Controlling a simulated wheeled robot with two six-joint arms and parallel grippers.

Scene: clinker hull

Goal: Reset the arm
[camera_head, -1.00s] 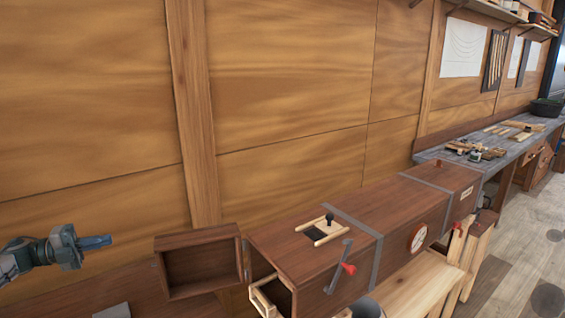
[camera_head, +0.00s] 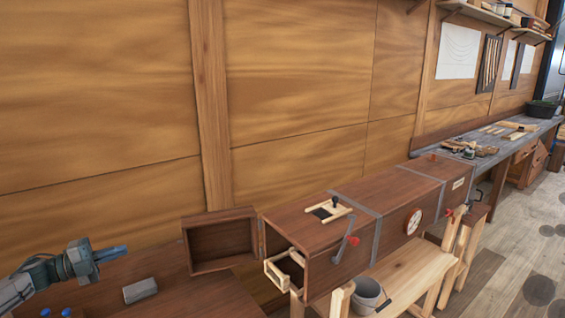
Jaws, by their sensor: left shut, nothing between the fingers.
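My left gripper (camera_head: 112,254) comes in from the left edge on my left arm. It is shut and empty, with its blue fingertips pointing right in the air over a dark wooden surface. It is apart from the open box door (camera_head: 219,243) to its right. My right gripper is not in view.
A long wooden steam box (camera_head: 345,222) with a red-knobbed lever and a dial stands on light trestles. A grey block (camera_head: 140,291) lies on the dark wooden surface (camera_head: 190,295). A grey bucket (camera_head: 368,297) is under the box. A workbench (camera_head: 480,150) with tools runs along the wall.

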